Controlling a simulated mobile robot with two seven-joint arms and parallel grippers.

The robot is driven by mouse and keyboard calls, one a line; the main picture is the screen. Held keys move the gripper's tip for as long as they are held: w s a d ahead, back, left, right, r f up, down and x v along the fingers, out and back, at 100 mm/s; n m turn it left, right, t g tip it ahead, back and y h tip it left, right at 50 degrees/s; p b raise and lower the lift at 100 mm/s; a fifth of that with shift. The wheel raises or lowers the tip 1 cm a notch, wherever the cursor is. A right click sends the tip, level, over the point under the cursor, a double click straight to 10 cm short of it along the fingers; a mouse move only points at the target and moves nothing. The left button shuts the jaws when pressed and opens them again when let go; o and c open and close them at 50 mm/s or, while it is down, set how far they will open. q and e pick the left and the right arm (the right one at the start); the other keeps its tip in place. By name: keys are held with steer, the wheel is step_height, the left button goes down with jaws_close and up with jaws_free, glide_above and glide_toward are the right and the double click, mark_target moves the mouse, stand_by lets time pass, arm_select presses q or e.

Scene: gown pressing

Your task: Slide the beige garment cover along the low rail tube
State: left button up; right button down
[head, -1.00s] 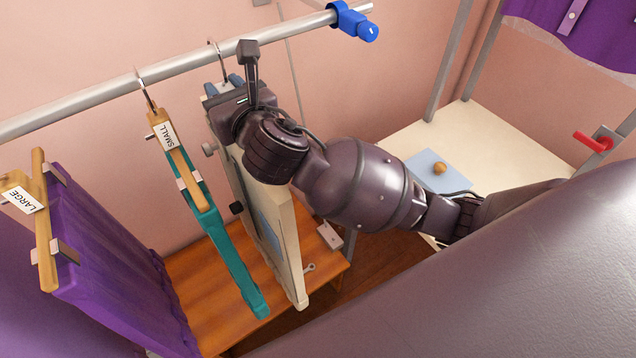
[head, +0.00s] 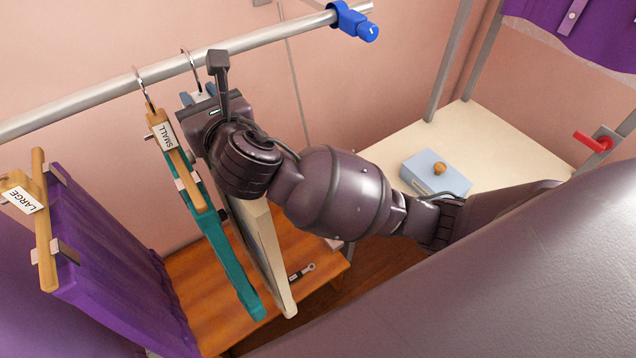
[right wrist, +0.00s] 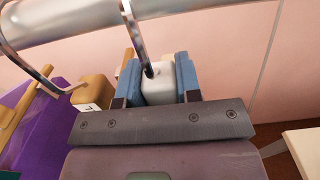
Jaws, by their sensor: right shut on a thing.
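The beige garment cover (head: 262,225) hangs by a hook from the low rail tube (head: 90,101), mostly behind my right arm in the head view. My right gripper (head: 203,97) is at the cover's top, just below the tube. In the right wrist view, my right gripper (right wrist: 158,84) has its blue fingers shut on the cover's pale top block (right wrist: 158,90), with the hook rising to the tube (right wrist: 150,12). The cover hangs close beside the teal garment (head: 225,250) on the SMALL hanger. My left gripper is not in view.
A purple garment (head: 110,260) on the LARGE hanger hangs farther left. A blue clamp (head: 352,20) sits near the tube's right end. Below is a wooden shelf (head: 200,275) with a wrench (head: 302,271). A light-blue box (head: 435,175) with a knob stands on the cream table (head: 500,140).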

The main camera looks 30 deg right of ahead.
steer(key=shift+f, duration=0.15)
stand_by(0.6)
steer(key=c, duration=0.7)
jaws_free()
steer(key=shift+f, duration=0.1)
steer(key=shift+s, duration=0.1)
steer(key=shift+s+d, duration=0.15)
steer(key=shift+s, duration=0.6)
steer(key=shift+s+d, duration=0.1)
steer(key=shift+s, duration=0.6)
steer(key=s, duration=0.3)
steer(key=s+d, duration=0.1)
steer(key=s, duration=0.3)
steer(key=s+b, duration=0.1)
steer(key=s, duration=0.2)
steer(key=shift+s+d, duration=0.25)
steer(key=shift+s, duration=0.1)
